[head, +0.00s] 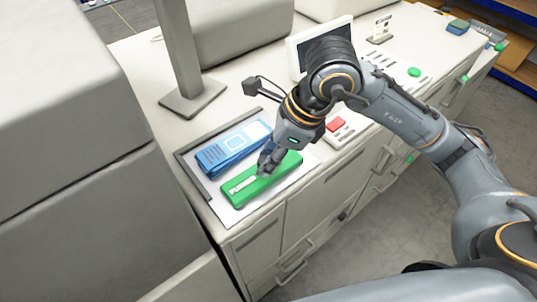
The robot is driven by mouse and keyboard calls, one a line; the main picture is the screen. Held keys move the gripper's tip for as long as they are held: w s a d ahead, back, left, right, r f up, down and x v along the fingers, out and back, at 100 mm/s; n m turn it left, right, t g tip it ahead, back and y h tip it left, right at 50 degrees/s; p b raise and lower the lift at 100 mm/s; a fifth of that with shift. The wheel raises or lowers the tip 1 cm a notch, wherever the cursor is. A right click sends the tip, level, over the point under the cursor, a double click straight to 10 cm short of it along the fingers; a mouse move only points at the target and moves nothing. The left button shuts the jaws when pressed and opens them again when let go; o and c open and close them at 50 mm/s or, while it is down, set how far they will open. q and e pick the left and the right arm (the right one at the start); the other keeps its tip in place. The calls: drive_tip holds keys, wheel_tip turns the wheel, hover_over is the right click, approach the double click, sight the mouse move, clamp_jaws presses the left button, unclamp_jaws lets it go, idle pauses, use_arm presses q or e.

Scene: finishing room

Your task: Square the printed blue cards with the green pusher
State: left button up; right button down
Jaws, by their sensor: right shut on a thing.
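The printed blue cards (229,150) lie as a low stack on a pale sheet in a grey-edged corner of the counter. The stack's left end looks layered, and white print shows on its top. The green pusher (241,187) lies in front of the cards, roughly parallel to their near long side, with a narrow pale strip visible between them at the left. My right gripper (267,166) reaches down from the right and is shut on the green pusher. The gripper hides part of the pusher and the cards' right end. My left gripper is not in view.
A dark grey L-shaped edge (196,184) borders the sheet at the left and back. A grey post (191,95) stands behind. A red button (336,125) and a screen (323,46) are to the right. A large pale cabinet (70,150) fills the left.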

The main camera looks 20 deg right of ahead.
sight(237, 149)
drive_tip(key=shift+w+a+f+b, duration=0.1)
drive_tip(key=shift+w+a+b, duration=0.05)
drive_tip(key=shift+w+b, duration=0.2)
drive_tip(key=w+b, duration=0.1)
drive_tip(key=w, duration=0.1)
drive_tip(key=w+a+b, duration=0.1)
drive_tip(key=w, duration=0.1)
drive_tip(key=w+a+b, duration=0.1)
drive_tip(key=w, duration=0.1)
drive_tip(key=shift+a, duration=0.1)
drive_tip(key=shift+w+a, duration=0.1)
drive_tip(key=shift+w, duration=0.15)
drive_tip(key=shift+s, duration=0.1)
drive_tip(key=c, duration=1)
unclamp_jaws()
drive_tip(key=v, duration=1.2)
